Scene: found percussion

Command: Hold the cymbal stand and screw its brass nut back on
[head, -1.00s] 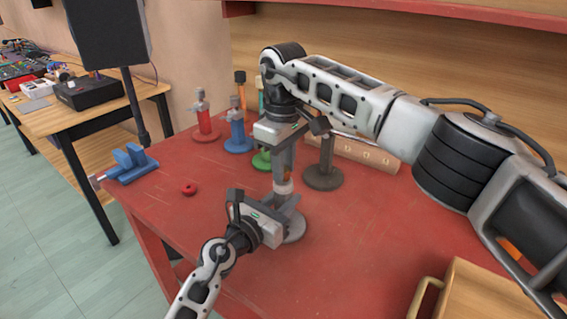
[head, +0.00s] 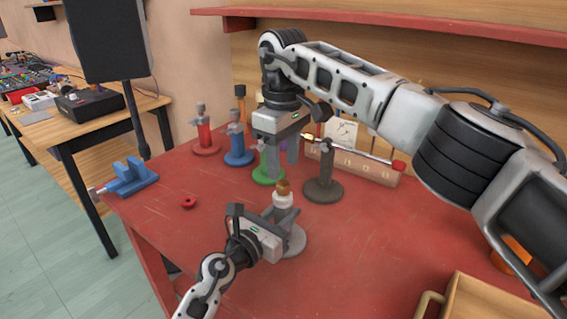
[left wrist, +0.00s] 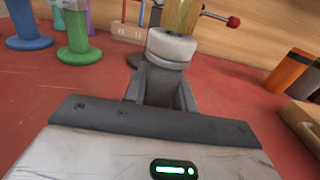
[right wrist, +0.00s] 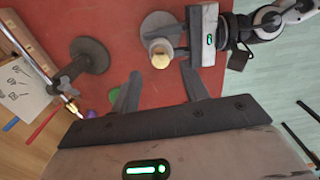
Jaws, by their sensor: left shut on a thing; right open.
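The cymbal stand has a round grey base (head: 294,243) and a white collar (head: 283,200) near its top. The brass nut (head: 283,187) sits on top of the collar; how far it is threaded I cannot tell. My left gripper (head: 277,232) is shut on the stand below the collar; the left wrist view shows the collar (left wrist: 172,47) and nut (left wrist: 183,15) just beyond its fingers. My right gripper (head: 282,168) is open and empty above the nut, apart from it. In the right wrist view the nut (right wrist: 160,60) lies beyond its fingertips (right wrist: 158,82).
Behind stand a dark stand (head: 323,188) with a red-tipped rod, and green (head: 268,177), blue (head: 238,155) and red (head: 205,148) stands. A red ring (head: 189,202) and blue vise (head: 130,176) are left. A wooden crate (head: 480,300) is front right.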

